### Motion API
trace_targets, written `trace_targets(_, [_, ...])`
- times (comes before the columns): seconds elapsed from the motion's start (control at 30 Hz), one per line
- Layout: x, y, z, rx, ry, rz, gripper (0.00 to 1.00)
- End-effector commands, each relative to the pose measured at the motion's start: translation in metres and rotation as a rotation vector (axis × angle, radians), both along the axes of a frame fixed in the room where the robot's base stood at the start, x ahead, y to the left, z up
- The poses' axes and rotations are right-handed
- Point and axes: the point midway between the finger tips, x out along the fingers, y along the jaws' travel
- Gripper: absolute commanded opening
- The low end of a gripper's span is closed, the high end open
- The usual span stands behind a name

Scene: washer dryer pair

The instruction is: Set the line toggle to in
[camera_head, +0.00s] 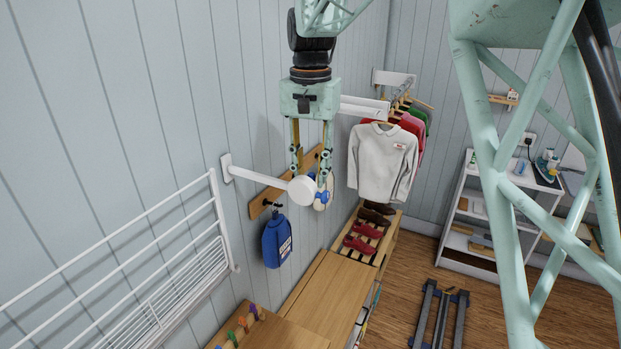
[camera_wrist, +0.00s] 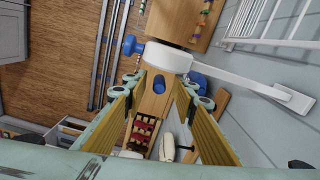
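A white wall arm (camera_head: 262,175) ends in a round white housing (camera_head: 302,189). A blue knob (camera_head: 322,197), likely the line toggle, sticks out on the housing's right side. In the wrist view the housing (camera_wrist: 168,57) is just beyond the fingertips, with the blue knob (camera_wrist: 132,46) on its left and the arm (camera_wrist: 240,80) running right to the wall. My gripper (camera_head: 310,172) points down with fingers spread, empty, close to the housing; its fingers also show in the wrist view (camera_wrist: 163,88). I cannot tell whether a finger touches the housing. The toggle's setting is not readable.
A white wire rack (camera_head: 150,265) is at left. Shirts (camera_head: 382,160) hang behind, right of my gripper. A wooden bench (camera_head: 335,295) with shoes (camera_head: 360,245) stands below.

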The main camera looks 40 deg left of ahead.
Motion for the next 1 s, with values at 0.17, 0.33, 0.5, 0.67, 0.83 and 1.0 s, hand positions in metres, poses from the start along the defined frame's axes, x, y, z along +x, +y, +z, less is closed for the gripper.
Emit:
trace_targets(0.17, [0.000,0.001,0.021,0.001,-0.001,0.000,0.25])
trace_targets(0.33, [0.000,0.001,0.047,0.002,-0.002,0.000,0.25])
trace_targets(0.5, [0.000,0.001,0.071,0.001,-0.001,0.000,0.25])
trace_targets(0.67, [0.000,0.001,0.089,0.000,0.000,0.000,0.25])
trace_targets(0.83, [0.000,0.000,0.101,0.000,0.001,0.001,0.25])
trace_targets(1.0, [-0.001,0.000,0.104,-0.002,0.002,0.000,0.25])
